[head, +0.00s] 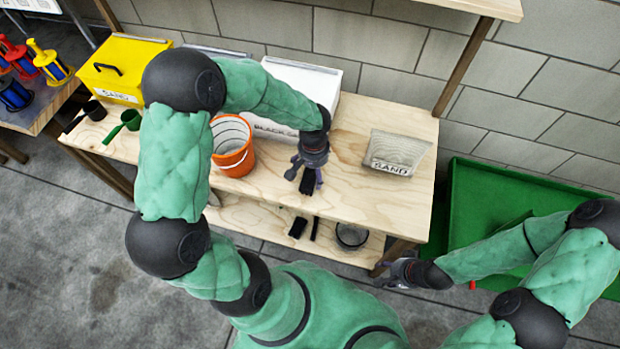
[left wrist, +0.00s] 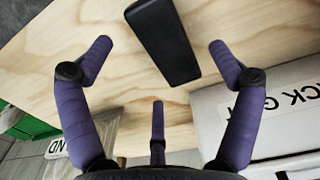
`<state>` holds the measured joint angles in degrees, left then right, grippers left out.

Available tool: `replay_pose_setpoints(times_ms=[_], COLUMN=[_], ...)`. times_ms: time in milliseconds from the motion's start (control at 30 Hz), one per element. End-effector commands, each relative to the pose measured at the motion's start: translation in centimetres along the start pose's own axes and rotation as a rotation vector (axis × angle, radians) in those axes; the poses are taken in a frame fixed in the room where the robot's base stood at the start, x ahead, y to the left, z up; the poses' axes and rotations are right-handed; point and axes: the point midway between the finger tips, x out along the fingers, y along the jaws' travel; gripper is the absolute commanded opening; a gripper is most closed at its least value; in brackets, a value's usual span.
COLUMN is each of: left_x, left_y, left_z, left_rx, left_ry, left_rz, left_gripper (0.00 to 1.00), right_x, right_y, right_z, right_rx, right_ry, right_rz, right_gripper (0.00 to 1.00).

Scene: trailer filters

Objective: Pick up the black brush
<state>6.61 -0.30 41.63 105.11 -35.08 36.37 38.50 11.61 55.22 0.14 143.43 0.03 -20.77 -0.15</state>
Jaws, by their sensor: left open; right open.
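The black brush (left wrist: 163,40) lies on the wooden table top in the left wrist view. My right gripper (head: 388,277) is open and empty, low by the table's right front corner.
An orange bucket (head: 233,147) stands left of my left gripper. A white box (head: 300,80) is behind it, and a tray marked SAND (head: 396,152) is to the right. A yellow box (head: 118,66) and scoops (head: 122,126) are at left. A green container (head: 470,190) stands right of the table.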

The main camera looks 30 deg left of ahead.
Motion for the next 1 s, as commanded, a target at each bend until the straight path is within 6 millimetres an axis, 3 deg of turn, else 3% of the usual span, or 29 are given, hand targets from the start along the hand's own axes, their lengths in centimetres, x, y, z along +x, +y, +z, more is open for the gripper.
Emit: replay_pose_setpoints(times_ms=[300, 567, 700, 800, 1000], left_x=[4.4, 4.5, 4.5, 4.5, 4.5], left_y=[-0.1, -0.1, -0.1, -0.1, -0.1], left_z=[0.0, -0.1, -0.1, -0.1, 0.0], left_rx=[0.001, 0.001, 0.001, 0.001, 0.001], left_ry=[-0.004, -0.002, -0.002, -0.002, -0.002], left_rz=[0.000, 0.001, 0.001, 0.001, 0.001], left_gripper=[0.91, 0.91, 0.51, 0.28, 0.28], right_x=[1.9, 1.9, 1.9, 1.9, 1.9], right_y=[0.7, 0.7, 0.7, 0.7, 0.7], right_z=[-0.1, -0.1, -0.1, -0.1, -0.1], right_rx=[0.000, 0.000, 0.000, 0.000, 0.000], right_ry=[0.000, 0.000, 0.000, 0.000, 0.000], right_rz=[0.000, 0.000, 0.000, 0.000, 0.000], right_gripper=[0.48, 0.48, 0.48, 0.48, 0.48])
